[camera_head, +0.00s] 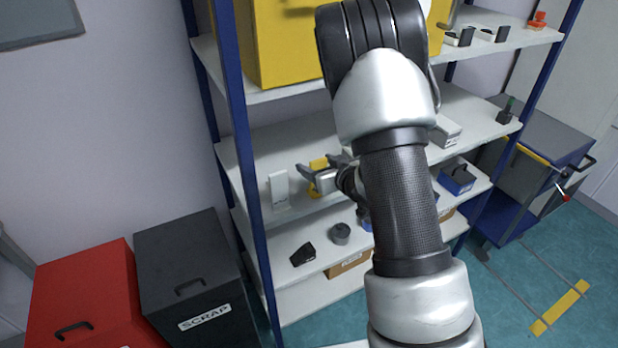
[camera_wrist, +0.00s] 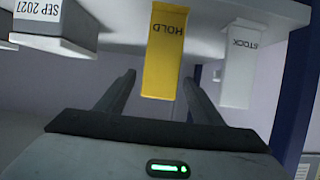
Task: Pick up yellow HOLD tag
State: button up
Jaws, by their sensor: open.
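The yellow HOLD tag (camera_wrist: 166,52) hangs from a white shelf edge in the wrist view, its lettering upside down there. My gripper (camera_wrist: 160,80) is open, with one finger on each side of the tag and visible space between. I cannot tell how deep the tag lies between the fingers. In the head view the yellow tag (camera_head: 318,164) is partly covered by my gripper (camera_head: 318,170) at the middle shelf.
A white STOCK tag (camera_wrist: 238,62) hangs beside it, close to one finger. A white block marked SEP 2027 (camera_wrist: 52,20) is on the other side. The blue rack post (camera_head: 243,150) stands left of my arm. A black SCRAP bin (camera_head: 185,265) and red bin (camera_head: 85,295) stand left.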

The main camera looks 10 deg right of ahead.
jog(key=shift+w, duration=0.1)
jog(key=shift+c, duration=0.2)
jog(key=c, duration=1.4)
jog(key=shift+r, duration=0.1)
